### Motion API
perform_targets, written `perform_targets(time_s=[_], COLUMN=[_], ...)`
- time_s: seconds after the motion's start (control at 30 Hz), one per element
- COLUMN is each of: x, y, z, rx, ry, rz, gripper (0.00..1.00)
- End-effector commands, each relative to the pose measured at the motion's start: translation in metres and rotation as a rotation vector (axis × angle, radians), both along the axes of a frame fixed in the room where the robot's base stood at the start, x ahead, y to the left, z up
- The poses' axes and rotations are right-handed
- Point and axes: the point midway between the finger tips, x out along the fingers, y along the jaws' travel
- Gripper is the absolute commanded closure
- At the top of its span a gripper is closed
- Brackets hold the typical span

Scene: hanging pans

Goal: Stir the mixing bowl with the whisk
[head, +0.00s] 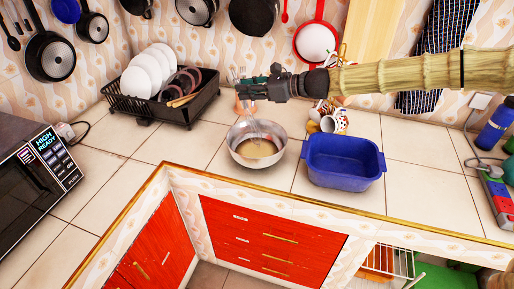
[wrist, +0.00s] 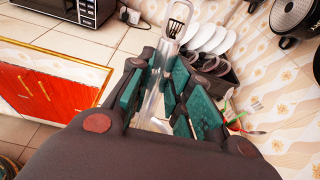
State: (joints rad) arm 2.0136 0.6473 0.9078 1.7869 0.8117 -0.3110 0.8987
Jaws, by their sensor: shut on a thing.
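The metal mixing bowl (head: 273,155) stands on the tiled counter with a tan liquid in it. The whisk (head: 251,126) dips into the bowl, its wire end down at the bowl's back left. My gripper (head: 250,90) is above the back of the bowl and is shut on the whisk's handle. In the wrist view, the pale, shiny handle (wrist: 154,103) runs between the green finger pads of my gripper (wrist: 165,85), with its looped end beyond them. The bowl cannot be made out in the wrist view.
A blue tub (head: 343,177) stands close right of the bowl, with patterned mugs (head: 335,122) behind it. A black dish rack (head: 150,108) with plates is at the back left. A microwave (head: 35,170) is at far left. Pans hang on the back wall.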

Motion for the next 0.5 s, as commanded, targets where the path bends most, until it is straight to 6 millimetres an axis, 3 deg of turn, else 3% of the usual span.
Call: perform_targets(time_s=[0.5], x=[0.0], y=[0.0], z=[0.029], rx=[0.0], ry=[0.001], rz=[0.0], gripper=[1.0])
